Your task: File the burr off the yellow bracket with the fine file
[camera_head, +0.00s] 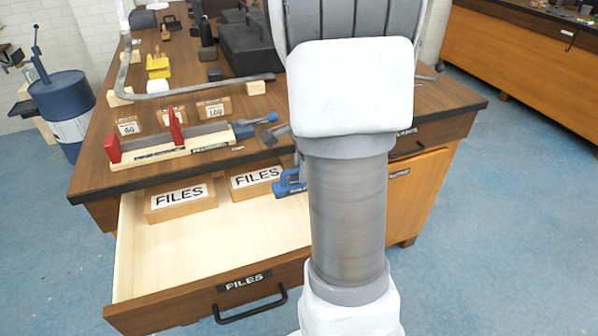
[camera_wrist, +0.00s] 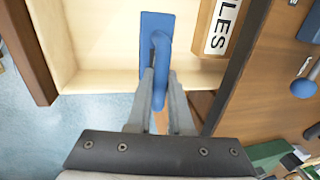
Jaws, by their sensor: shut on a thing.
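A yellow bracket (camera_head: 158,66) stands on the workbench at the back left in the head view; its burr is too small to make out. A blue tool (camera_head: 288,184) lies at the right end of the open drawer (camera_head: 150,258), partly hidden by my arm. The wrist view shows this tool (camera_wrist: 157,30) as a flat blue plate with a rounded blue grip. My gripper (camera_wrist: 160,82) is shut on the grip, with a finger on each side. I cannot tell whether it is the fine file.
Two blocks marked FILES (camera_head: 180,197) stand at the drawer's back. On the bench are a wooden fixture with red uprights (camera_head: 172,148), another blue-ended tool (camera_head: 250,130), number-marked blocks (camera_head: 214,108) and a long grey bar (camera_head: 200,88). The drawer's left part is bare.

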